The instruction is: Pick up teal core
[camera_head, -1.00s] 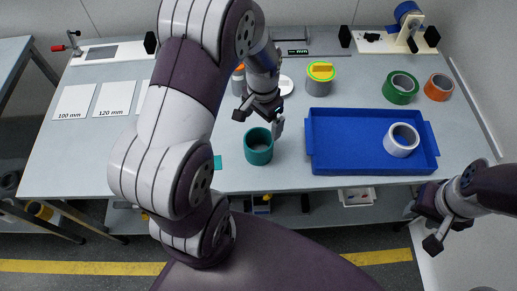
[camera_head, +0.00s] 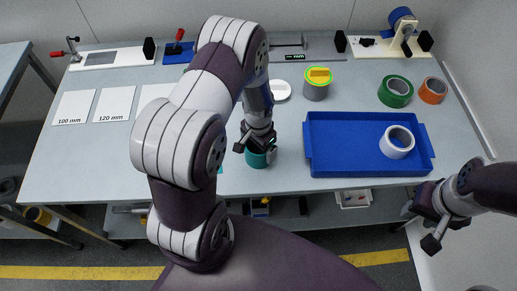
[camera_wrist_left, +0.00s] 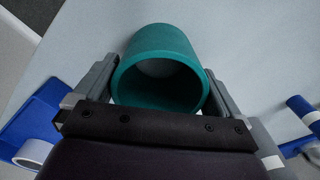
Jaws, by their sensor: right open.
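The teal core (camera_head: 257,161) is a hollow cylinder standing on the table left of the blue tray. My left gripper (camera_head: 256,150) is down at it and hides its upper part in the head view. In the left wrist view the core (camera_wrist_left: 158,40) lies between the two spread fingers (camera_wrist_left: 160,72), one on each side. I cannot tell whether either finger touches it. My right gripper (camera_head: 424,226) is open and empty, off the table's front right.
A blue tray (camera_head: 320,170) holds a white roll (camera_head: 397,142). Green (camera_head: 395,91) and orange (camera_head: 432,90) rolls, a grey-yellow cylinder (camera_head: 317,84) and a tape dispenser (camera_head: 402,35) stand behind. Size cards (camera_head: 74,107) lie at left, with bare table in front.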

